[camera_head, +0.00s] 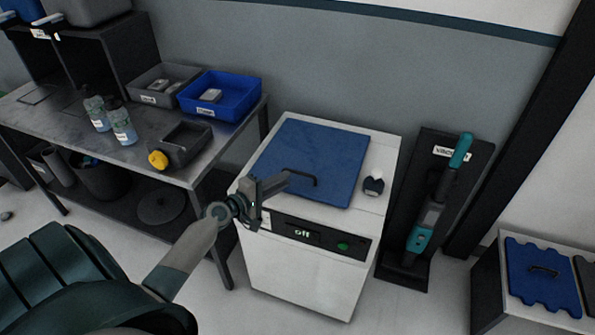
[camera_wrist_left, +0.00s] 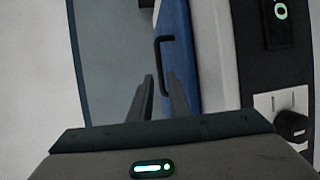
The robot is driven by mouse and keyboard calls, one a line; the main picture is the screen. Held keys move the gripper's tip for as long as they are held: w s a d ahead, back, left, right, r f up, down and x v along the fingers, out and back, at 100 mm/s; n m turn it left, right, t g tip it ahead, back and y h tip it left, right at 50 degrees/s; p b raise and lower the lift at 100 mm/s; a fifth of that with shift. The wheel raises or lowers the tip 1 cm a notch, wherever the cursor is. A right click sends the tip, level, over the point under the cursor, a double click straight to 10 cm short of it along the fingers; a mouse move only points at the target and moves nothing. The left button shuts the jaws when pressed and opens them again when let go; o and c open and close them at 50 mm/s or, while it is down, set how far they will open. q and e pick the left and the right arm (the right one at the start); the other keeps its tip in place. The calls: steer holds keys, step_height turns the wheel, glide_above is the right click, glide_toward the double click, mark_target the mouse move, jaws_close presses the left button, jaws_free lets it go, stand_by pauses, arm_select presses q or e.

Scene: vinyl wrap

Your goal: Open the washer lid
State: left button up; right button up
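The white washer (camera_head: 305,270) stands right of the table, and its blue lid (camera_head: 318,155) lies shut on top. A dark handle (camera_head: 300,177) is at the lid's front edge. My left gripper (camera_head: 282,184) reaches over the front left of the lid with its fingertips close to the handle. In the left wrist view, the two fingers (camera_wrist_left: 162,95) are apart, and the handle (camera_wrist_left: 160,62) shows just beyond their tips. I see nothing between the fingers. The blue lid (camera_wrist_left: 176,45) is also in that view. My right gripper is in neither view.
The washer's front panel reads "off" and has a green button (camera_head: 343,246). A dark knob (camera_head: 373,186) sits right of the lid. A metal table (camera_head: 60,125) with bottles and bins stands left. A teal vacuum (camera_head: 428,215) stands right of the washer.

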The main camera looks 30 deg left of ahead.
mark_target(298, 172)
arm_select(q)
steer(key=x, duration=0.6)
steer(key=shift+w, duration=0.1)
steer(key=shift+w+d+f, duration=0.1)
steer(key=shift+w+f, duration=0.05)
steer(key=shift+w, duration=0.45)
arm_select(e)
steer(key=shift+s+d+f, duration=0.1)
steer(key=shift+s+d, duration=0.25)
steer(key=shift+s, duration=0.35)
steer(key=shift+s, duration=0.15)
arm_select(q)
jaws_close()
